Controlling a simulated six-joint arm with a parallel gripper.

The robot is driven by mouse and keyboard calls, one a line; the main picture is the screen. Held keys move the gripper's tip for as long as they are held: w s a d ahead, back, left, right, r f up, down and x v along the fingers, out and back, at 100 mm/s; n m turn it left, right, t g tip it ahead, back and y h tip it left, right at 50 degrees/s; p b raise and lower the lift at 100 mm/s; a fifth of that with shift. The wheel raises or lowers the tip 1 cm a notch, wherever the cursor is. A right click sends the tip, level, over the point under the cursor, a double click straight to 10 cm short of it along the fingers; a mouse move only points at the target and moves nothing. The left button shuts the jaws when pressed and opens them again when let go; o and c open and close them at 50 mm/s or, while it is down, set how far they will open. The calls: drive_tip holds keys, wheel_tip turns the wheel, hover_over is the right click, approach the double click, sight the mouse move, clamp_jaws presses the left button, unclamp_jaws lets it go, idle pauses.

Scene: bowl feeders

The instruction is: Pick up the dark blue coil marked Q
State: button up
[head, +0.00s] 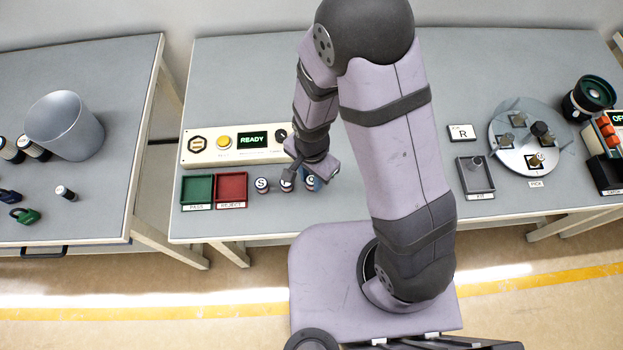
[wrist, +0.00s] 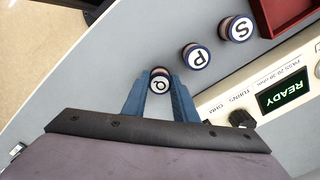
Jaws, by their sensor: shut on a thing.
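The dark blue coil marked Q (wrist: 160,84) is between the blue fingers of my gripper (wrist: 160,92) in the wrist view, with its white lettered top facing the camera. My gripper is shut on it. In the head view the coil (head: 313,183) shows partly beside my gripper, at the right end of a short row. The coil marked P (wrist: 197,56) and the coil marked S (wrist: 237,28) stand apart from it in the wrist view. I cannot tell whether the Q coil is clear of the table.
A test panel (head: 232,147) reading READY lies behind the row. A green tray (head: 197,188) and a red tray (head: 232,187) are to the left. A grey tray (head: 474,176) and a round feeder plate (head: 515,155) are to the right. The table front edge is close.

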sight(311, 180)
drive_tip(key=shift+r, duration=0.1)
wheel_tip(311, 180, up, 10)
drive_tip(key=shift+b, duration=0.45)
idle(0.3)
